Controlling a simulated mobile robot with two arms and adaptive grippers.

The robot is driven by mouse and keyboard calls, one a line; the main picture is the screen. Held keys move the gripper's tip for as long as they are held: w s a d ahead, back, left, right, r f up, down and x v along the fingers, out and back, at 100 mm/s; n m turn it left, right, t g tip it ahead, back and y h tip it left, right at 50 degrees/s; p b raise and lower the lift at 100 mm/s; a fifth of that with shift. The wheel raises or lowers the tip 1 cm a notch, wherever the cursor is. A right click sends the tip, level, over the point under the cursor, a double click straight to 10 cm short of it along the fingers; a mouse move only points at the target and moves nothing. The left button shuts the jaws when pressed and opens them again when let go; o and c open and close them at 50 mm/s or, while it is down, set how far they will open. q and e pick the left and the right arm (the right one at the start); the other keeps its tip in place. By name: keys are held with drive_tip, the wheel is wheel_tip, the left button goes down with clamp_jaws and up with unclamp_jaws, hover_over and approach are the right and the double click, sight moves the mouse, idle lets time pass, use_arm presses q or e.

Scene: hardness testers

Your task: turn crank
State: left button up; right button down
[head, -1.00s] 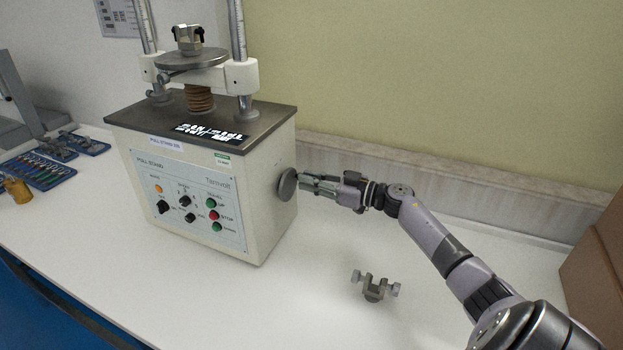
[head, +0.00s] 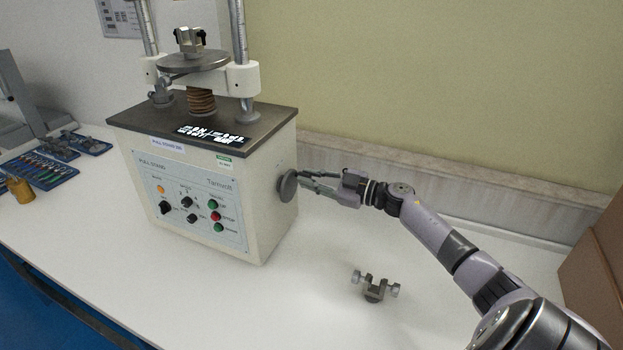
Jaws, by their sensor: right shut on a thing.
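The crank is a round grey disc (head: 288,186) on the right side of the white pull stand (head: 190,205). My right gripper (head: 303,180) reaches it from the right, level with the disc. Its fingers are shut on the crank's handle, which the fingers mostly hide. The stand has a dark top plate, two posts, a round platen and a front panel with knobs and coloured buttons. My left gripper is not in view.
A small metal clamp (head: 375,287) lies on the white table (head: 310,310) below my right arm. Blue tool trays (head: 45,168) and a brass cylinder (head: 20,190) are at the left. A brown box (head: 595,265) stands at the right edge. A wall is behind.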

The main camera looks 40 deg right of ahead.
drive_tip(key=c, duration=1.5)
unclamp_jaws()
drive_tip(key=shift+s, duration=0.1)
drive_tip(key=v, duration=1.2)
